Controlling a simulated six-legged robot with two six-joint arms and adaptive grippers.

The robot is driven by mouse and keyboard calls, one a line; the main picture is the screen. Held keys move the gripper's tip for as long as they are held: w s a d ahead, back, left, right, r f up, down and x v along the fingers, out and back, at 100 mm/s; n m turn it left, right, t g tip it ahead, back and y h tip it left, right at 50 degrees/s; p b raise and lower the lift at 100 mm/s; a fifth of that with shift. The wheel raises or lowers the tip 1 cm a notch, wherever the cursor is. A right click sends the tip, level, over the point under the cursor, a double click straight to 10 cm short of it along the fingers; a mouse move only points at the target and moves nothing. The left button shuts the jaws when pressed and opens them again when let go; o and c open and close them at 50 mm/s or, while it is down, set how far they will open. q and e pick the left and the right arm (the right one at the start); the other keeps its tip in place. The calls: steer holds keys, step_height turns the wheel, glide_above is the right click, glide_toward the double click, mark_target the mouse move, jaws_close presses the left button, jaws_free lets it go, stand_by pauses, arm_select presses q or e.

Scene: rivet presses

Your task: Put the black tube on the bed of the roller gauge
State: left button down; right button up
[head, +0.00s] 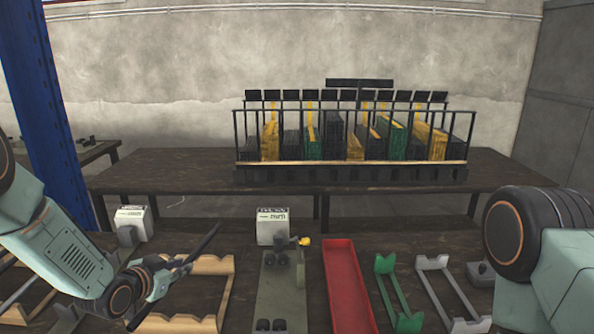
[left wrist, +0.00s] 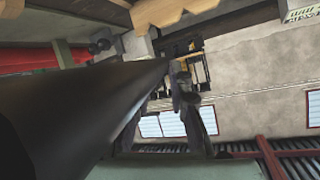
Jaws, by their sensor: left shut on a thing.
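The black tube (head: 205,243) is long and thin and held tilted in the head view, its upper end to the right. My left gripper (head: 167,276) is shut around its middle, above a wooden cradle. In the left wrist view the tube (left wrist: 75,110) fills much of the left side, between the fingers of the left gripper (left wrist: 160,105). What looks like the roller gauge is a grey-green plate (head: 278,290) with black rollers and a yellow-tipped part, right of the tube and apart from it. My right arm shows at the right edge, but its gripper does not.
The wooden cradle (head: 226,290) lies below my left gripper. A white labelled box (head: 271,222) stands behind the plate. Right of it are a red tray (head: 345,285), a green cradle (head: 388,285) and a grey cradle (head: 445,285). A rack of bars (head: 350,172) stands on the back table.

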arm_select(q)
steer(key=s+d+f+m+g+h+b, duration=0.1)
steer(key=s+d+f+m+h, duration=0.2)
steer(key=s, duration=0.5)
steer(key=s+d+f+m+g+h+b, duration=0.1)
steer(key=s+d+f+m+g+h, duration=0.2)
steer(key=s, duration=0.5)
steer(key=s+d+r+m+g+h+b, duration=0.1)
steer(key=s+d+r+m+h+b, duration=0.1)
steer(key=s+d+r, duration=0.4)
steer(key=shift+s+d+m+b, duration=0.15)
steer(key=shift+d+m+b, duration=0.25)
steer(key=shift+b, duration=0.25)
